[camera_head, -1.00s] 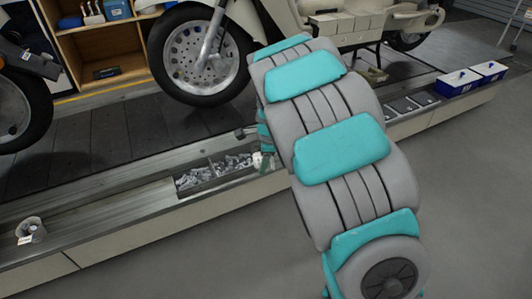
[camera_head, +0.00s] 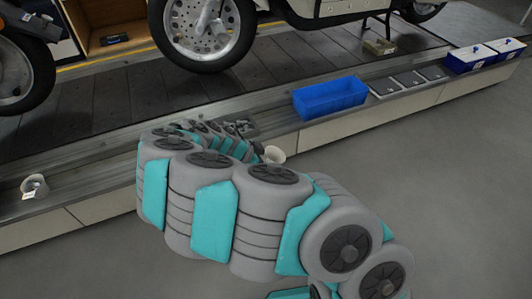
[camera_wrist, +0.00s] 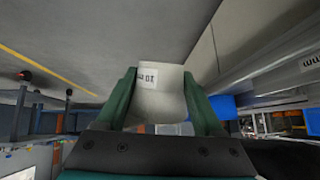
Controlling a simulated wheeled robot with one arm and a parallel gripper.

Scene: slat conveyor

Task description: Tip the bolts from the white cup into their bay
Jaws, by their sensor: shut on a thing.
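My gripper (camera_wrist: 160,82) is shut on a white cup (camera_wrist: 165,100) with a printed label, one green finger on each side. In the head view the white cup (camera_head: 274,154) shows at the front edge of the ledge, just beyond my bent arm. I cannot see into it or tell its tilt for sure. Just behind it, a bay (camera_head: 250,132) with metal pieces is set in the ledge, largely covered by my arm. My fingers are hidden in the head view.
A second light cup (camera_head: 34,187) with a label stands at the far left of the ledge. A blue bin (camera_head: 330,98) sits right of the bay. Dark flat trays (camera_head: 408,80) and blue-and-white boxes (camera_head: 470,58) lie further right. A motorcycle wheel (camera_head: 202,35) stands behind.

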